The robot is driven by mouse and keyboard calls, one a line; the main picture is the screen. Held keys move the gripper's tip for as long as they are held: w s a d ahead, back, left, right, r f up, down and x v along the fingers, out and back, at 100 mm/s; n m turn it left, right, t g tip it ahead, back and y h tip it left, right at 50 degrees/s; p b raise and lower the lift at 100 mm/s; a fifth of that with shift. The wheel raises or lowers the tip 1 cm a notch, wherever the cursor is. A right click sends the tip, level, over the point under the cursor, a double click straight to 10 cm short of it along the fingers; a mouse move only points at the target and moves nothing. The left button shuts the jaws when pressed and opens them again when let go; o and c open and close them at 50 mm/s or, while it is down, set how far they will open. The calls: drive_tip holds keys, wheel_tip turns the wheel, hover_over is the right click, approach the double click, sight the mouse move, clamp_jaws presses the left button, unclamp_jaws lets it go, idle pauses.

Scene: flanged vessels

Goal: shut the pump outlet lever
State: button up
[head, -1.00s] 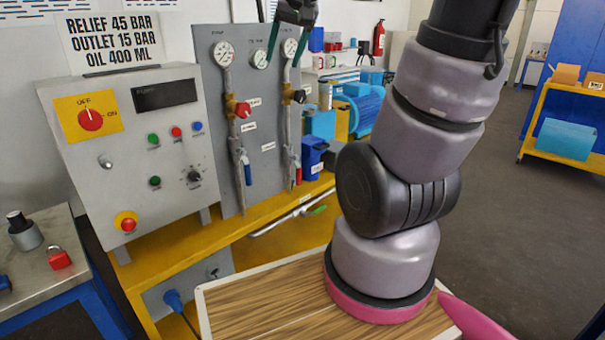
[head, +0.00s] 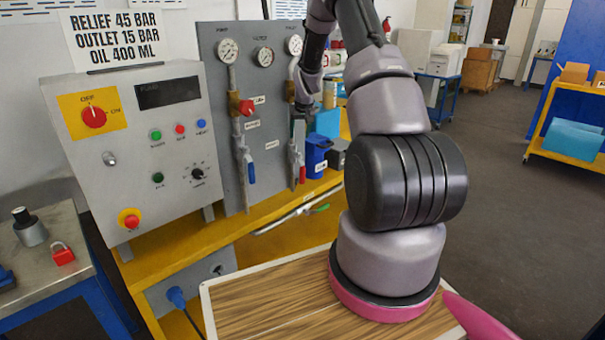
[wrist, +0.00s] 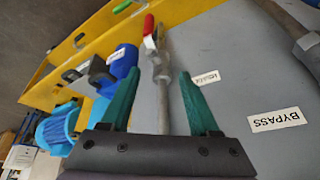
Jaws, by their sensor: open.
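A red-handled lever (head: 302,174) hangs along the lower end of the right pipe on the grey panel. In the wrist view, the red lever (wrist: 149,30) is beyond the fingertips, beside its valve body (wrist: 158,65). A blue-handled lever (head: 251,172) hangs down along the left pipe. My gripper (head: 298,126) is in front of the right pipe, above the red lever, and hides part of that pipe. In the wrist view, my gripper (wrist: 160,74) is open and empty, its green fingers on either side of the pipe (wrist: 163,110). I cannot tell whether they touch it.
The grey panel (head: 221,120) bears gauges, a red-handled valve (head: 248,106) and labels, including a BYPASS label (wrist: 275,119). A control box (head: 140,160) stands left. Blue equipment (head: 317,152) stands close right of the right pipe. A yellow bench (head: 275,212) runs below.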

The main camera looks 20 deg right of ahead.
approach(303, 168)
drive_tip(key=f, duration=0.2)
drive_tip(key=x, duration=1.1)
drive_tip(key=shift+w+r, duration=0.2)
drive_tip(key=shift+w, duration=0.1)
clamp_jaws()
idle(0.6)
